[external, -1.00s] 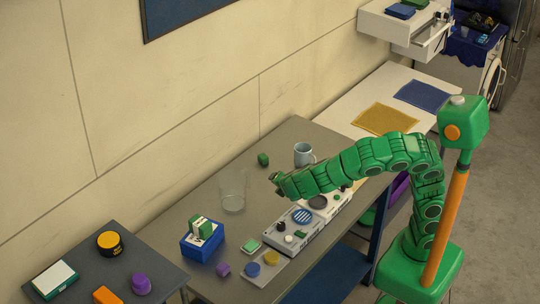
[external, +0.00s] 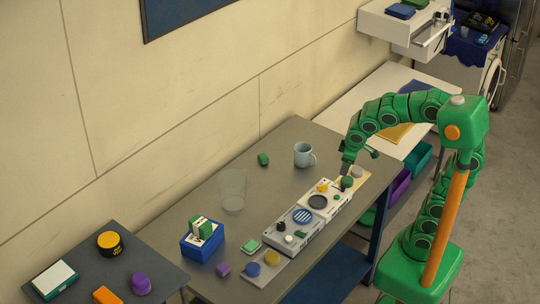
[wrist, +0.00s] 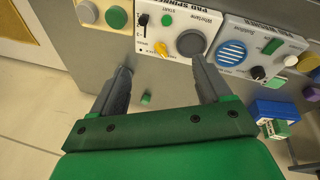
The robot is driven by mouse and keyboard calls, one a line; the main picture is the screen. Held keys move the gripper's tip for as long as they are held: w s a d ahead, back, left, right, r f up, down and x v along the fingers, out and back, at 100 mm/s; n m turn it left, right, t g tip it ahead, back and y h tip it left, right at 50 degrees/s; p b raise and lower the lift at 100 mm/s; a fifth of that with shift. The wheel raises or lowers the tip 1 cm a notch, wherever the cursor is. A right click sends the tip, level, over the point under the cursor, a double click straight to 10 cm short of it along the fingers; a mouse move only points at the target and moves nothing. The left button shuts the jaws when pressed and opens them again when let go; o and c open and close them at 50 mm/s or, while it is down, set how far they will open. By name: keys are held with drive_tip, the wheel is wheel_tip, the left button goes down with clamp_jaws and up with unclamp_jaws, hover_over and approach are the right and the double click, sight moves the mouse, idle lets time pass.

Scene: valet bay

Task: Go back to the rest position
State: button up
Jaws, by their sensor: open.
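My green gripper (external: 358,160) hangs at the end of my bent arm, above the far right part of the grey table (external: 210,170). Its two dark fingers are spread with nothing between them; they also show apart in the wrist view (wrist: 160,64). Below it are a beige board (external: 360,180) with a green knob (external: 347,183) and a grey knob, and a white console (external: 332,208) with a dark round pad. I cannot tell the exact gap between the fingers and these.
A blue-grey mug (external: 303,155) stands left of my gripper. A clear glass (external: 233,188), a small green block (external: 263,159), a second console (external: 293,232) and a blue box (external: 202,245) are further left. The middle of the table is bare.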

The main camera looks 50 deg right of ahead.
drive_tip(key=s+d+f+m+g, duration=0.2)
drive_tip(key=s, duration=0.7)
drive_tip(key=s+d+f+m+g+y, duration=0.1)
drive_tip(key=s+d+f+g, duration=0.1)
drive_tip(key=s, duration=0.7)
drive_tip(key=shift+s+f+m+y, duration=0.3)
drive_tip(key=shift+f+m, duration=0.1)
drive_tip(key=shift+f, duration=0.1)
drive_tip(key=shift+d, duration=0.1)
